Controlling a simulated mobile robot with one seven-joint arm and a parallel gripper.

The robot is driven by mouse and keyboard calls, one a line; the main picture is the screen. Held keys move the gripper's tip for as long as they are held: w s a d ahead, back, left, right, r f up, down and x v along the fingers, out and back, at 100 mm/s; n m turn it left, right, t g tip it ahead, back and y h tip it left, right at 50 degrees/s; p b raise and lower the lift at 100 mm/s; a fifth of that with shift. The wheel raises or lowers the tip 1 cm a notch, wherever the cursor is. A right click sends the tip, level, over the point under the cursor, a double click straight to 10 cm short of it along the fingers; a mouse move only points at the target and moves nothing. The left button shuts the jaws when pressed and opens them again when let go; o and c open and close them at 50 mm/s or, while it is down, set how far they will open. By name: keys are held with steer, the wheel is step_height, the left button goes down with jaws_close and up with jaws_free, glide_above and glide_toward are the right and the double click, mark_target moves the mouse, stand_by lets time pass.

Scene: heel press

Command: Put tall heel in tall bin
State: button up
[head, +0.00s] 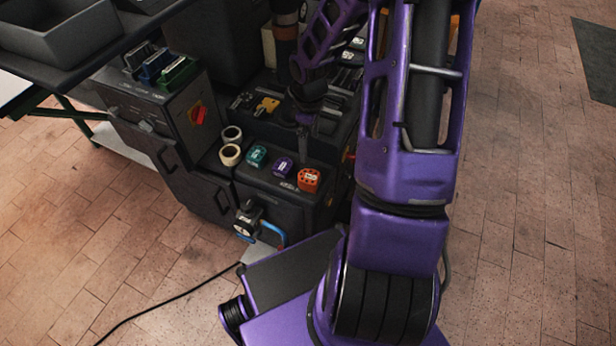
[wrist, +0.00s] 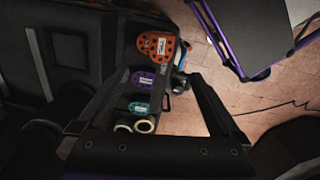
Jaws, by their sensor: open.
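Three heel blocks stand in a row on the black machine's front ledge: a teal one (head: 257,157), a purple one (head: 283,166) and an orange one (head: 308,179). Their labels are too small to read, so I cannot tell which is the tall heel. In the wrist view, the orange block (wrist: 156,46) looks largest, with the purple (wrist: 143,79) and teal (wrist: 139,107) ones below it. My gripper (head: 304,128) points down behind the row, open and empty; its fingers (wrist: 160,82) spread either side in the wrist view. Green, blue and dark slotted holders (head: 158,65) top a cabinet; I cannot identify the tall bin.
Two cream rolls (head: 231,145) sit left of the teal block. Grey trays (head: 50,50) lie on a shelf at upper left. A black cable (head: 165,302) crosses the brick floor. My purple arm hides the machine's right side.

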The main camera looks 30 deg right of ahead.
mark_target(309, 177)
step_height(309, 177, down, 16)
steer(key=b, duration=0.3)
steer(key=shift+s+a+r, duration=0.1)
steer(key=shift+r, duration=0.1)
